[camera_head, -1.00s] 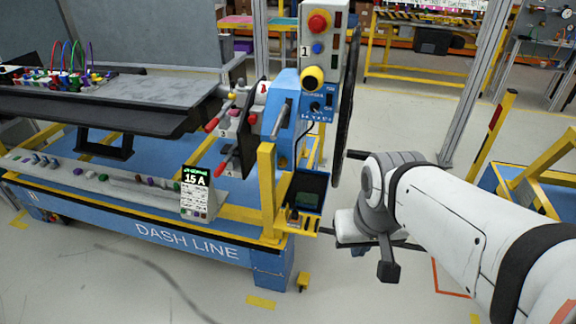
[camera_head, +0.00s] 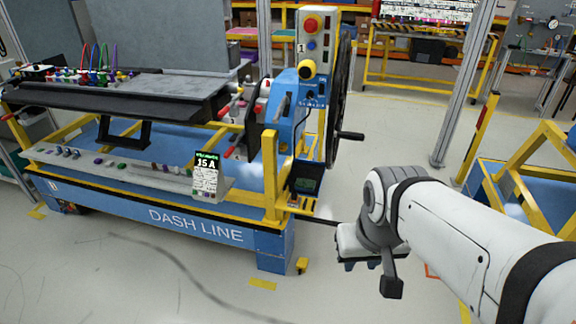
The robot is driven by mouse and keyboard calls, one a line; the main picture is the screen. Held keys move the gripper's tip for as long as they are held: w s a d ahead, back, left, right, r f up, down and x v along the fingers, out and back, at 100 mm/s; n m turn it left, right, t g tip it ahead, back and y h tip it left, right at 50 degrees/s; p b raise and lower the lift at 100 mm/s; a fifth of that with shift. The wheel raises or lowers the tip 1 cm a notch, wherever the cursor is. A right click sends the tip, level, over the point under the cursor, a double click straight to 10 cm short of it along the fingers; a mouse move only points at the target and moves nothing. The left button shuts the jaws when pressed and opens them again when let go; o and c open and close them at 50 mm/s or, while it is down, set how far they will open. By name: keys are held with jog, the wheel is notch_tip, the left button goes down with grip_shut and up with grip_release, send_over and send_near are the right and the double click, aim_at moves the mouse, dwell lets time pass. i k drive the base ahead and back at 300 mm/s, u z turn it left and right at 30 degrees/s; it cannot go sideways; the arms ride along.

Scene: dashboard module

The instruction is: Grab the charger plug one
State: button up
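I cannot clearly pick out a charger plug; the small parts are too tiny to name. A small dark holder with a greenish face (camera_head: 305,179) hangs at the right end of the blue bench (camera_head: 195,225), with a small yellow ledge (camera_head: 299,208) below it. My gripper (camera_head: 362,264) is at the end of my white arm, right of the bench and apart from it as seen.
A control post (camera_head: 313,45) with red, blue and yellow buttons stands above the bench's right end, beside a dark handwheel (camera_head: 341,100). A "15 A" sign (camera_head: 206,174) stands on the front ledge. A yellow-framed cart (camera_head: 530,180) is at right. Floor in front is clear.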

aim_at(294, 198)
jog(key=u, duration=0.4)
jog(key=i, duration=1.25)
jog(key=z, duration=0.4)
